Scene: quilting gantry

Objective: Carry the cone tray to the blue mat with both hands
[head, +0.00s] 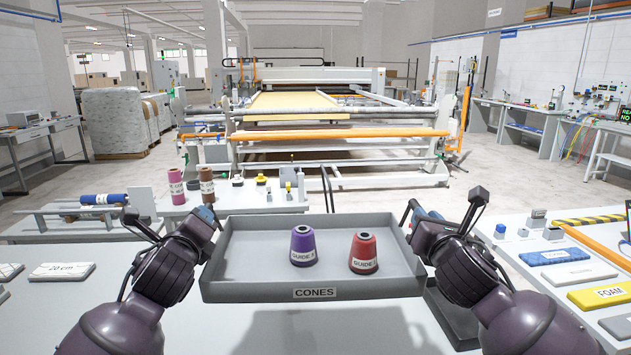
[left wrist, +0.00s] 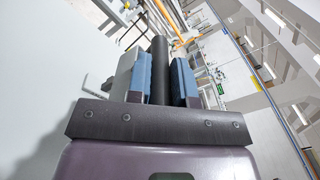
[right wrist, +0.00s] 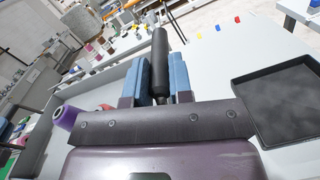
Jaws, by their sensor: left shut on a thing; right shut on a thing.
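The grey cone tray (head: 240,285), labelled CONES, is in the middle of the head view and looks level. A purple cone (head: 303,243) and a red cone (head: 363,250) stand upright in it. My left gripper (head: 207,217) is shut on the tray's left handle, a dark bar (left wrist: 159,70) between blue pads in the left wrist view. My right gripper (head: 413,213) is shut on the right handle, a dark bar (right wrist: 160,55) in the right wrist view. I cannot make out a blue mat in any view.
A black shallow tray (right wrist: 285,105) lies on the pale worktop to the right, partly hidden by my arm in the head view. A 20 cm block (head: 62,271) lies at left, a FOAM block (head: 603,293) at right. A quilting gantry is farther back.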

